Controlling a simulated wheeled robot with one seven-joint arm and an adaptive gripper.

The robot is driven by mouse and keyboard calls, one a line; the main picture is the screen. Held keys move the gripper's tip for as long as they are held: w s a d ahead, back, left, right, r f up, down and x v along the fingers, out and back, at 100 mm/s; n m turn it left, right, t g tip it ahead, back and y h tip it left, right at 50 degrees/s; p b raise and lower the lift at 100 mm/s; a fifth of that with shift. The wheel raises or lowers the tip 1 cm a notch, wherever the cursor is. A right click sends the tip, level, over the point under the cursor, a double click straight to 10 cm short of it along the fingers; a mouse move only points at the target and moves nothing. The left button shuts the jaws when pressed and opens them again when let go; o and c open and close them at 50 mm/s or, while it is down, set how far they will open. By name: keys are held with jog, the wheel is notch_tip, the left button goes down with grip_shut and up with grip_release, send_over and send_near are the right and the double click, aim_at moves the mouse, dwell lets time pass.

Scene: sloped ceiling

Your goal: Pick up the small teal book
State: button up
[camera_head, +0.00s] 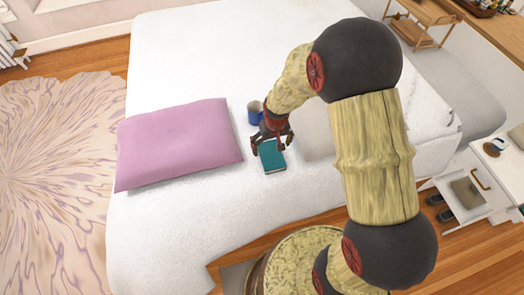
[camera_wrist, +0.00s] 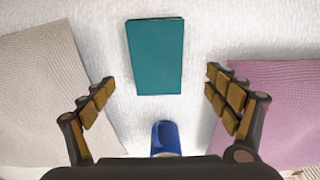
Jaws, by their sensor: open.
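The small teal book (camera_head: 271,156) lies flat on the white bed, between the pink pillow and a pale pillow. In the wrist view the teal book (camera_wrist: 155,57) is at the upper middle, with its whole cover in sight. My gripper (camera_head: 277,143) is above the bed by the book's far edge. In the wrist view my gripper (camera_wrist: 158,88) is open and empty, its fingers spread wider than the book. The book lies ahead of the fingers, and neither finger appears to touch it.
A blue mug (camera_head: 255,113) stands close behind my gripper; it also shows in the wrist view (camera_wrist: 166,138). The pink pillow (camera_head: 180,143) is left of the book and the pale pillow (camera_head: 316,133) right. The white bed (camera_head: 190,60) has bare room beyond.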

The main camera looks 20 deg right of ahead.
aim_at(272, 155)
jog(key=shift+s+f, duration=0.2)
jog(key=shift+w+f+b, duration=0.15)
jog(key=shift+f+b, duration=0.1)
jog(key=shift+f, duration=0.3)
jog(key=shift+w+f+b, duration=0.15)
jog(key=shift+f+b, duration=0.05)
jog(key=shift+f, duration=0.3)
jog(key=f, duration=0.1)
jog(key=f+b, duration=0.1)
jog(key=f, duration=0.1)
jog(key=f+b, duration=0.1)
jog(key=f, duration=0.1)
jog(key=shift+w+d, duration=0.25)
jog(key=shift+w, duration=0.05)
jog(key=shift+c, duration=1.4)
jog(key=c, duration=1.1)
jog(key=shift+r, duration=0.1)
